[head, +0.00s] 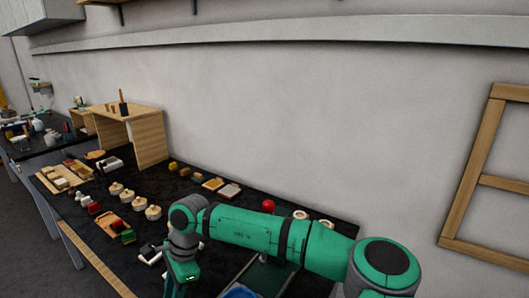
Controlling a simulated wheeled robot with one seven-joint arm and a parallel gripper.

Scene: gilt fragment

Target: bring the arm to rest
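My green and grey arm reaches from the lower right across the front of the dark table (245,192) to a grey joint at the left. From that joint a green link bends down to the bottom edge of the head view. My gripper's fingers do not show, so I cannot see whether they hold anything. The arm hangs over the table's right part and hides some of what lies there.
A wooden stand (152,138) is at the table's far left. A wooden tray (52,182), several round pale pieces (153,212), small blocks (173,166) and a red ball (268,205) lie on the table. A wooden frame (470,178) is against the wall at right.

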